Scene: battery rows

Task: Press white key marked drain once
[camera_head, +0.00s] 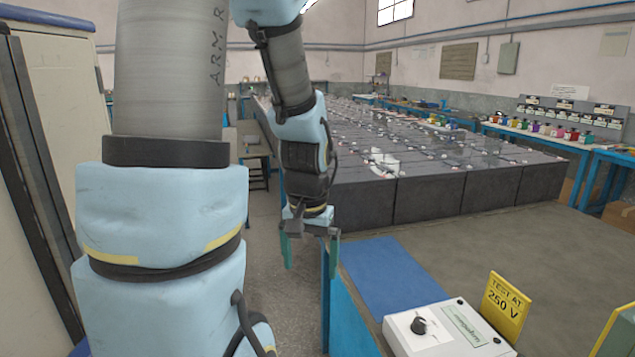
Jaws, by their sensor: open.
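No white key with a readable drain mark shows in this view. A white box (438,346) with a black knob (418,325) and a green-edged label (463,325) stands at the lower right, cut off by the bottom edge. The label's text is too small to read. My gripper (312,250) is open, with nothing seen between its two green fingers. It hangs at the table's left edge, left of the blue mat and up and left of the white box, apart from it.
A blue mat (390,272) lies on the table (530,235) behind the white box. A yellow "TEST AT 250 V" sign (505,307) stands beside the box. Rows of dark batteries (440,199) fill the back.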

